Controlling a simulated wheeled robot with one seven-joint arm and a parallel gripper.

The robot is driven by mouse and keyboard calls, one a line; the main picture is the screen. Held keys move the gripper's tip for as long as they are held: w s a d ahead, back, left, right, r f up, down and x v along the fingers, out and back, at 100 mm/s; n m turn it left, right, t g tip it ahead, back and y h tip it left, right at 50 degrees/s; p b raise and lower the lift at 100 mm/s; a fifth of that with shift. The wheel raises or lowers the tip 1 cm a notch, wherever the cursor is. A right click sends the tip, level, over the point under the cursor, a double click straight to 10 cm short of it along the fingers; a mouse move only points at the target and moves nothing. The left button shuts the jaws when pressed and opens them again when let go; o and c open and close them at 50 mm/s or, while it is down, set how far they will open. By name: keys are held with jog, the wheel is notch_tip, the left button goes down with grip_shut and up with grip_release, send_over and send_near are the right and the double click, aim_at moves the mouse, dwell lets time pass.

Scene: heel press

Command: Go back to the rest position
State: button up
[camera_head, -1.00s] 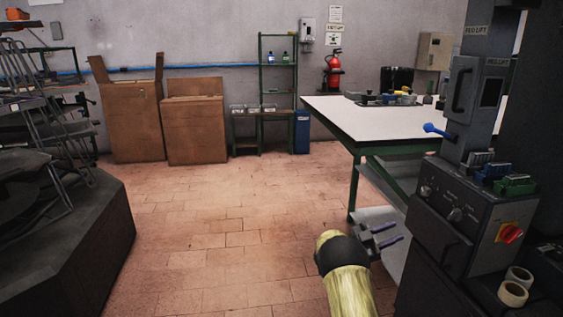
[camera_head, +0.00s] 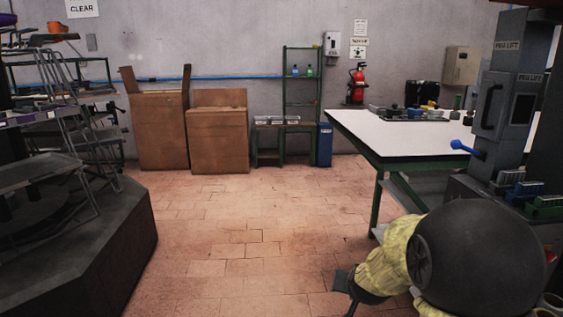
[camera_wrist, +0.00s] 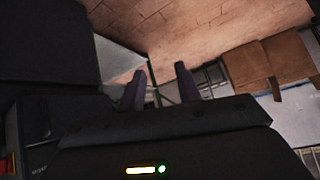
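My gripper (camera_wrist: 159,80) shows in the wrist view with its two dark fingers apart. Nothing is between them, and floor tiles and a table frame show beyond. In the head view my arm, with a yellow cover and a large dark joint, is folded at the lower right. A dark part sticks out at its lower left; I cannot tell whether it is my gripper. The press (camera_head: 507,110), grey with a blue-knobbed lever (camera_head: 461,146), stands at the right edge. My arm hides its lower control panel.
A white-topped table (camera_head: 385,138) with green legs stands right of centre. A dark rack base (camera_head: 85,255) with wire shelves fills the left. Cardboard boxes (camera_head: 218,140), a blue bin (camera_head: 324,145) and a green shelf (camera_head: 302,105) line the back wall. The tiled floor (camera_head: 240,220) between is clear.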

jog(key=s+a+f+n+g, duration=0.1)
jog(key=s+f+n+g, duration=0.15)
jog(key=s, duration=0.85)
jog(key=s+a+f+n+g, duration=0.15)
jog(key=s+g, duration=0.25)
jog(key=s, duration=0.6)
notch_tip(320, 180, up, 39)
jog(key=p, duration=3.8)
jog(key=shift+w+f+m+y, duration=0.15)
jog(key=shift+w+m+y, duration=0.05)
jog(key=shift+m+y, duration=0.2)
